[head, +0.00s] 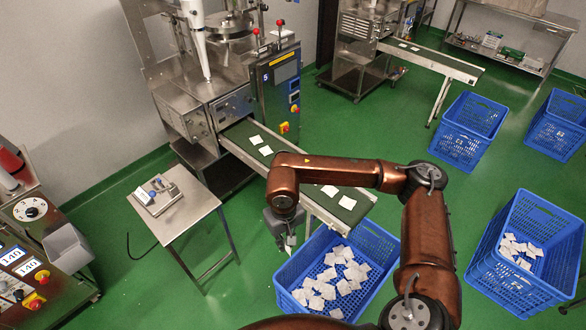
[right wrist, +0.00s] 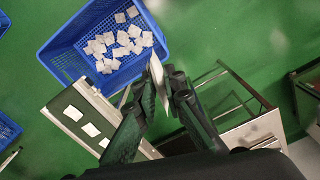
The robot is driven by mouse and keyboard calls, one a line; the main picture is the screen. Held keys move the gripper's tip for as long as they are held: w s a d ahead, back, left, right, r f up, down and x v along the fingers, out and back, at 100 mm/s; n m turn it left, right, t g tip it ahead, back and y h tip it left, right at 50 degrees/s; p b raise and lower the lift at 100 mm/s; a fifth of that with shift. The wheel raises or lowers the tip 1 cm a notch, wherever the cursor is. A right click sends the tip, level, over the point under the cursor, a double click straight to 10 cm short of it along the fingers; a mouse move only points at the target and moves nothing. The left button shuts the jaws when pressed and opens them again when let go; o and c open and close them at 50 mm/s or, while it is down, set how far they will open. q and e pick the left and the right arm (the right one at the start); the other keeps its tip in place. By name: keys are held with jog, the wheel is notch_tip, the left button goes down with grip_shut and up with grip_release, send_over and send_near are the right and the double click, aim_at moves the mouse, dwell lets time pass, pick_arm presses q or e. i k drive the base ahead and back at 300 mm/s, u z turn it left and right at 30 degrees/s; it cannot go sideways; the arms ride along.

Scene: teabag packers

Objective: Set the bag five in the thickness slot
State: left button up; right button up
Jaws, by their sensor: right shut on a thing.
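My right gripper (head: 288,240) hangs between the small steel table (head: 190,213) and the near blue crate, with its fingers pointing down. It is shut on a white tea bag, whose edge sticks out between the fingertips in the right wrist view (right wrist: 156,70). Whether this is bag five I cannot tell; no number is legible on it. A small metal device (head: 158,194) with a white face lies on the steel table, left of the gripper and well apart from it. It may hold the thickness slot, but the slot cannot be made out. My left gripper is not in view.
The blue crate (head: 386,243) below the conveyor (head: 232,133) holds many loose bags. More bags lie on the belt. Another crate (head: 540,208) with bags stands at the right. A control panel (head: 35,240) is at the far left.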

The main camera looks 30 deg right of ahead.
aim_at(159, 186)
jog(key=u, duration=0.7)
jog(key=i, duration=1.35)
jog(key=z, duration=0.85)
jog(key=i, duration=0.55)
jog(key=z, duration=0.5)
